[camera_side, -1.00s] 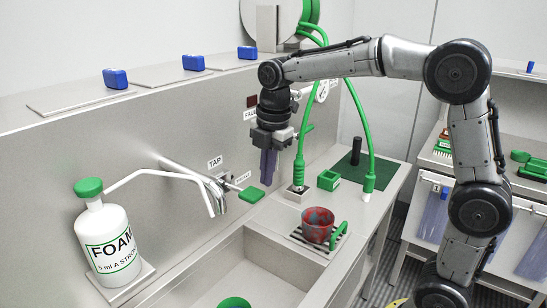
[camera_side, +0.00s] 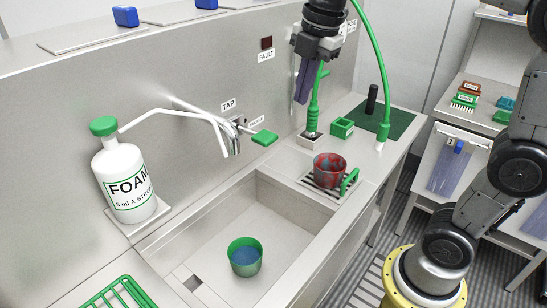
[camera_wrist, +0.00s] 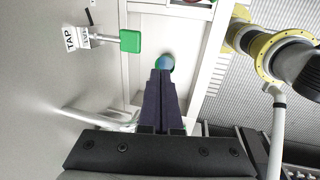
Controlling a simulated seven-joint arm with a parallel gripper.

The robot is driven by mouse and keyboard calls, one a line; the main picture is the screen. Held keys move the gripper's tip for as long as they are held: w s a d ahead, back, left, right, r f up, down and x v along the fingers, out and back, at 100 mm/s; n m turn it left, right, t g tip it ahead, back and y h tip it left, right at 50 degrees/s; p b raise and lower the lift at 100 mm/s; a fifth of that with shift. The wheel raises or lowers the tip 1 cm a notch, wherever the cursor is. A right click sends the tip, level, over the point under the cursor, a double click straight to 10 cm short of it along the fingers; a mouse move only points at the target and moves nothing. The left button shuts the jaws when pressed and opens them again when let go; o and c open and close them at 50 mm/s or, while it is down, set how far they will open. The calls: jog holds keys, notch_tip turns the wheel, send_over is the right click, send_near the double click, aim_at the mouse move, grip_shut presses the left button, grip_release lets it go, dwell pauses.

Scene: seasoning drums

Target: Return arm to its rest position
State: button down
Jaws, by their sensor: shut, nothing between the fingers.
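My gripper (camera_side: 301,101) hangs from my arm at the top of the side view, fingers pointing down. Its dark fingers are together and hold nothing. It is above the counter behind the sink, in front of the green-ended hose wand's left side in the picture. In the wrist view the closed fingers (camera_wrist: 160,72) point toward the sink, their tips overlapping a green-rimmed cup in the picture. Most of my upper arm is cut off by the side view's top edge.
The foam bottle (camera_side: 125,185) stands left. The tap lever (camera_side: 264,138) juts over the counter. A red mottled cup (camera_side: 329,168) stands on a slatted rack. A green cup with blue inside (camera_side: 244,262) stands in the sink (camera_side: 285,215). A green hose (camera_side: 372,60) arches beside my gripper.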

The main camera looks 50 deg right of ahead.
jog(key=s+f+m+t, duration=0.15)
jog(key=s+m, duration=0.35)
jog(key=s, duration=0.6)
jog(key=s+f+m+t, duration=0.1)
jog(key=s+f+m, duration=0.5)
jog(key=m, duration=0.7)
notch_tip(320, 180, down, 2)
jog(key=shift+s+a+f+t, duration=0.15)
jog(key=shift+a+f+t, duration=0.1)
jog(key=shift+t, duration=0.1)
